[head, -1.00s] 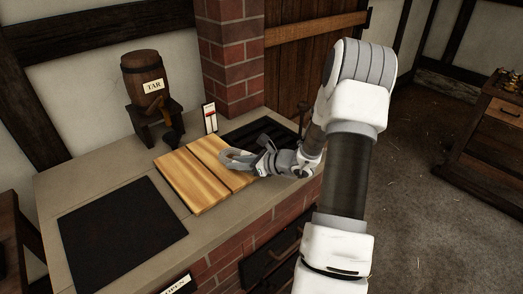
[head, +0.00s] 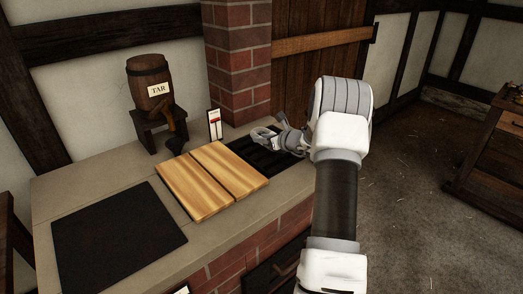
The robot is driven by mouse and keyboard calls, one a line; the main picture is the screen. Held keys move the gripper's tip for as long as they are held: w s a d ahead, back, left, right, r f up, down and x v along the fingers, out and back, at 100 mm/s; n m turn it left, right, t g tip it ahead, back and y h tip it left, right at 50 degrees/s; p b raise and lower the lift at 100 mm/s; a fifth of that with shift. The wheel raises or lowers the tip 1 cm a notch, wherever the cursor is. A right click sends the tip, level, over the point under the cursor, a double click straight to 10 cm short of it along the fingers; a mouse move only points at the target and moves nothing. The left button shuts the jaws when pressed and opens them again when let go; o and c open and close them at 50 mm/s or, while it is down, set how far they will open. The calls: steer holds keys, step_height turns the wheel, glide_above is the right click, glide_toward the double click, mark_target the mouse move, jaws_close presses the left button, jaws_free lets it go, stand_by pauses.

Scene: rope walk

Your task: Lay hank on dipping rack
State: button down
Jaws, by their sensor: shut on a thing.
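The jaws are shut on a small pale grey looped shape at the fingertips, which I take for the hank. It is too small to tell clearly from the grey fingers. I cannot tell whether it touches the rack. My forearm and wrist hide the rack's right end.
A pale wooden two-leaf lid (head: 206,183) lies left of the rack. A tar barrel (head: 150,82) on a stand and a small gauge (head: 214,124) are behind. A dark plate (head: 115,238) is at left. A brick pillar (head: 238,70) rises behind the rack.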

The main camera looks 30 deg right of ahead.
mark_target(262, 154)
steer(key=shift+w+f, duration=0.35)
steer(key=shift+w, duration=0.1)
step_height(262, 154, down, 4)
steer(key=shift+r+b, duration=0.1)
steer(key=shift+b, duration=0.4)
steer(key=c, duration=0.7)
jaws_free()
steer(key=shift+o, duration=0.2)
steer(key=p+v, duration=0.1)
steer(key=v, duration=1.1)
steer(key=shift+s, duration=0.1)
